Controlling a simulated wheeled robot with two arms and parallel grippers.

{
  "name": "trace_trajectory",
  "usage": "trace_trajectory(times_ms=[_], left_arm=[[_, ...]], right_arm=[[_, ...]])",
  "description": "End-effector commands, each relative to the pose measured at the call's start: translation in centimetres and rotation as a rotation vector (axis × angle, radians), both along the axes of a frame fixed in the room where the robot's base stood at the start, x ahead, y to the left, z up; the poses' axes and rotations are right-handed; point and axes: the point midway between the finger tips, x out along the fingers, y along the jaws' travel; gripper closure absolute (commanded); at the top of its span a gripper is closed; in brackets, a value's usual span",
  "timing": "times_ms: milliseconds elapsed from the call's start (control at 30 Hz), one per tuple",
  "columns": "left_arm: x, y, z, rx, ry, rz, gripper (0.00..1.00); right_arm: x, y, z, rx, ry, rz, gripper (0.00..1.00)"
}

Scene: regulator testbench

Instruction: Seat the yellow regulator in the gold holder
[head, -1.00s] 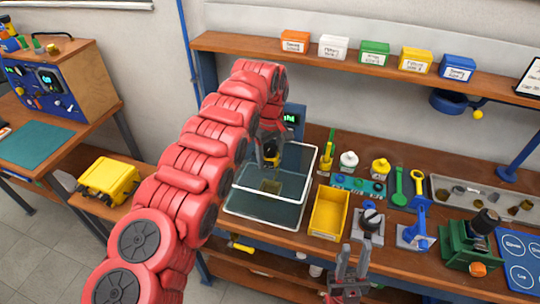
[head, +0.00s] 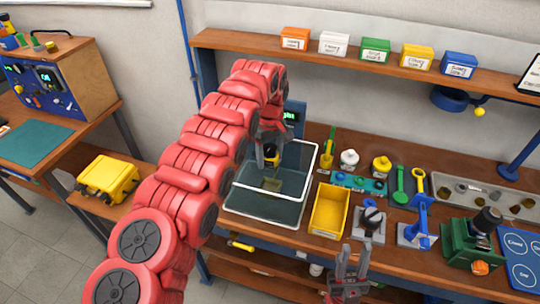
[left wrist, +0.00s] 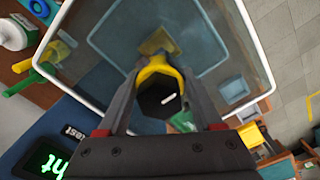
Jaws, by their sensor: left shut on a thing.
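My left gripper (head: 269,149) is shut on the yellow regulator (head: 271,158), which has a black end. In the left wrist view the regulator's yellow body (left wrist: 160,68) and black hexagonal end (left wrist: 158,99) sit between the gripper's two fingers (left wrist: 160,92). The regulator is at the clear, white-rimmed tank. The gold holder (left wrist: 157,42) lies beyond the regulator, seen through the tank, and it shows dimly in the head view (head: 291,186). I cannot tell the gap between regulator and holder. My right gripper (head: 350,264) is empty and open near the bench front.
The clear tank (head: 262,212) has a raised white rim around the work. A yellow bin (head: 328,211), a black-knobbed device (head: 372,217) and a teal strip (head: 358,183) stand right of it. A lit green display (head: 290,116) is behind.

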Motion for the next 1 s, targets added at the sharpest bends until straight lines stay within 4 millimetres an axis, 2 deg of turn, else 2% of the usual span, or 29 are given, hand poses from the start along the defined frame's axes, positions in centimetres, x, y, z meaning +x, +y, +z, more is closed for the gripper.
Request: trace_trajectory(times_ms=[300,1000], left_arm=[[0.0,0.0,-0.8,-0.001,-0.002,0.000,1.00],[0.0,0.0,-1.2,0.000,-0.001,0.000,1.00]], right_arm=[[0.0,0.0,-0.8,0.000,0.000,0.000,0.67],[0.0,0.0,-1.2,0.000,0.000,0.000,0.67]])
